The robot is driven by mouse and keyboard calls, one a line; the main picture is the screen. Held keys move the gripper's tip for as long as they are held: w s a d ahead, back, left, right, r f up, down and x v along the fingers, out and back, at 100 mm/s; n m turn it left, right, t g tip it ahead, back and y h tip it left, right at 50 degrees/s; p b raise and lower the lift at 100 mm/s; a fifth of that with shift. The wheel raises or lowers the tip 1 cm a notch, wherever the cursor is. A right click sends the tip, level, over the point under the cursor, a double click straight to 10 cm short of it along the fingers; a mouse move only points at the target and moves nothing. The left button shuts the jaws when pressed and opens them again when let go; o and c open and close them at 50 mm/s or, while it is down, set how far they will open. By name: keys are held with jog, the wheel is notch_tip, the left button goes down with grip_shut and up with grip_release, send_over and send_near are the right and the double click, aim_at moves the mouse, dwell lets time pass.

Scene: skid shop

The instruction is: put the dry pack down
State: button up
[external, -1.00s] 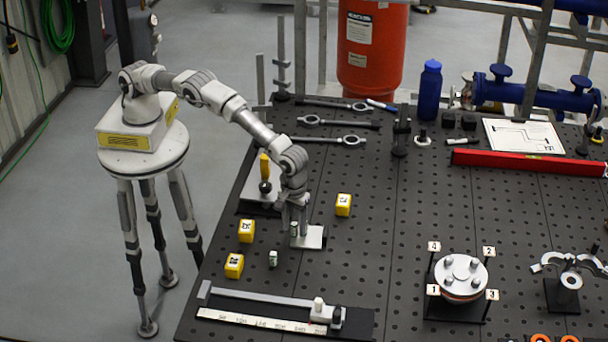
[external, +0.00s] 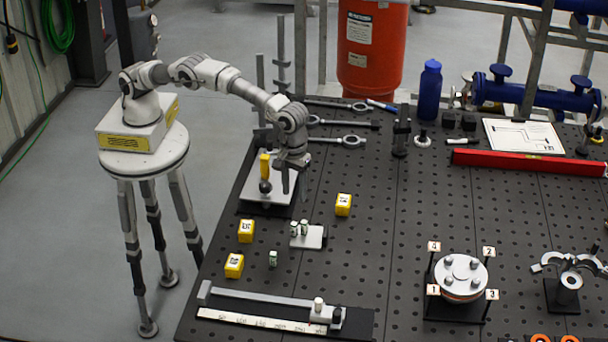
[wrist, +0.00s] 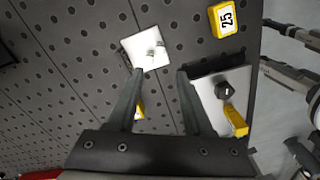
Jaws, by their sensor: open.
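A similar pack (external: 273,258) stands on the black table left of the plate. I cannot tell by label which one is the dry pack. My gripper (external: 290,185) is raised above and behind the plate, fingers pointing down, open and apart from the packs. In the wrist view my gripper (wrist: 159,75) shows spread, empty fingers. The plate (wrist: 135,50) with the packs (wrist: 156,50) lies beyond the fingertips there.
Yellow numbered cubes (external: 246,231) stand around the plate. A fixture with a yellow handle (external: 264,166) is close to my gripper on the left. A slide rail with a ruler (external: 262,321) lies in front. The table right of the plate is clear.

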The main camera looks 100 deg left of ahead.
jog(key=s+a+r+m+t+h, duration=0.1)
jog(key=s+a+r+m, duration=0.1)
jog(key=a+r, duration=0.65)
jog(key=s+a+r+m+t, duration=0.1)
jog(key=s+a+r+m, duration=0.15)
jog(key=a+r, duration=0.55)
jog(key=s+a+r+m+t, duration=0.1)
jog(key=s+a+r+m, duration=0.15)
jog(key=s+a, duration=0.5)
jog(key=s+a+r+m+t, duration=0.15)
jog(key=s+a+r, duration=0.25)
jog(key=s, duration=0.6)
jog(key=s+a+f+m+t+y, duration=0.1)
jog(key=s+a+f+m, duration=0.15)
jog(key=s, duration=0.55)
jog(key=s+a+f+m, duration=0.2)
jog(key=s+a+f, duration=0.1)
jog(key=s, duration=0.5)
notch_tip(320, 180, down, 29)
jog(key=w+b, duration=0.2)
jog(key=b, duration=2.6)
jog(key=shift+d+b, duration=0.15)
jog(key=shift+b, duration=0.15)
